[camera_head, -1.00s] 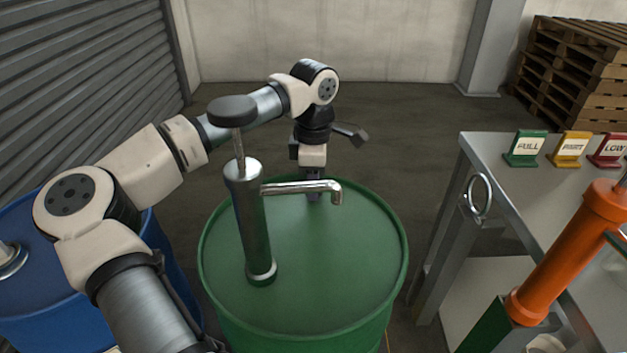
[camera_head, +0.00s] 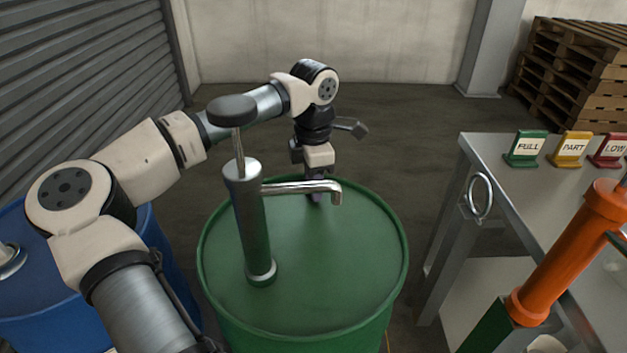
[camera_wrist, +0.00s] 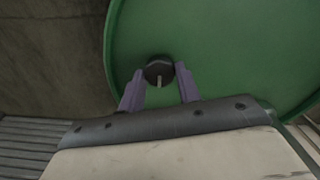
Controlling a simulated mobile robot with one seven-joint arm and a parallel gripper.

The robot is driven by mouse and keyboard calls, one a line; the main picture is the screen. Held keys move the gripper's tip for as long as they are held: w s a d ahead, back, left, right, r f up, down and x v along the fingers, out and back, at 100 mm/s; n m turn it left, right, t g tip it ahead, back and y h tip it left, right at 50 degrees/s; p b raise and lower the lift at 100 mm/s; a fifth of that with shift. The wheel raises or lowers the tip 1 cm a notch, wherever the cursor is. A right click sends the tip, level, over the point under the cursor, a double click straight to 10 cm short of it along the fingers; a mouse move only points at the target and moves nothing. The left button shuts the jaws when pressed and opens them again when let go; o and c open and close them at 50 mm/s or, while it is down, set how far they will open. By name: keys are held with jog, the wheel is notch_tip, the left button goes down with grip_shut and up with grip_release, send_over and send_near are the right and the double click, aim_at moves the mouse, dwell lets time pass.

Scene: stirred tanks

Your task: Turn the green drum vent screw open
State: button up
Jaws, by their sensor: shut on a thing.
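The green drum (camera_head: 330,255) stands in the middle of the head view, with a pump (camera_head: 250,220) upright on its lid. In the wrist view the vent screw (camera_wrist: 158,68) is a round black knob with a pale line across it, near the rim of the lid (camera_wrist: 225,50). My gripper (camera_wrist: 159,82) has its two purple fingers on either side of the knob, shut on it. In the head view my gripper (camera_head: 315,195) reaches down to the far part of the lid, behind the pump's spout, and the vent screw is hidden.
A blue drum (camera_head: 35,300) stands at the left. At the right is a grey table (camera_head: 490,165) with green, yellow and red signs (camera_head: 570,148) and a metal ring on its side. An orange pump (camera_head: 560,260) stands at the front right. Pallets (camera_head: 575,75) are stacked behind.

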jog(key=o, duration=1)
jog(key=shift+c, duration=0.2)
jog(key=shift+r, duration=0.1)
notch_tip(320, 180, up, 14)
jog(key=p, duration=0.1)
jog(key=shift+p, duration=0.4)
